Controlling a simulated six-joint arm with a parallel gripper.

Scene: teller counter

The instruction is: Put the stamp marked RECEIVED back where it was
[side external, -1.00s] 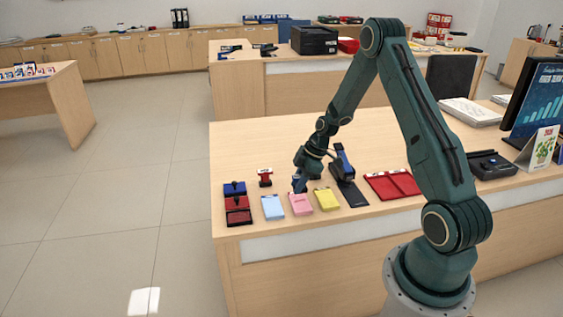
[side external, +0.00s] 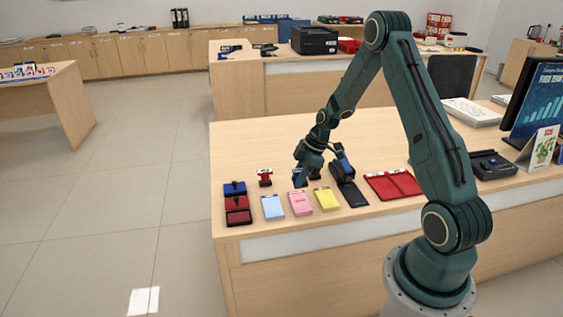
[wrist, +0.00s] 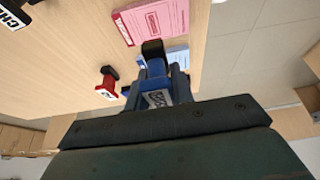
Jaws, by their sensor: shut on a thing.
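My gripper (side external: 303,172) is shut on a blue stamp (side external: 298,180) over the counter, behind the pink pad. In the wrist view my gripper (wrist: 160,90) grips the blue stamp (wrist: 156,68); its white label is turned and I cannot read the word clearly. The stamp's dark end points toward the pink pad (wrist: 152,18), which also shows in the side view (side external: 300,203). I cannot tell whether the stamp touches the counter. A red stamp (side external: 265,177) stands to the left of my gripper; it also shows in the wrist view (wrist: 108,83).
Blue (side external: 273,207) and yellow (side external: 327,199) pads flank the pink one. Blue and red ink pads (side external: 235,189) lie at the left. A blue and black item (side external: 343,160) stands close to the right, above a black mat (side external: 351,194). Red folders (side external: 393,185) lie farther right.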

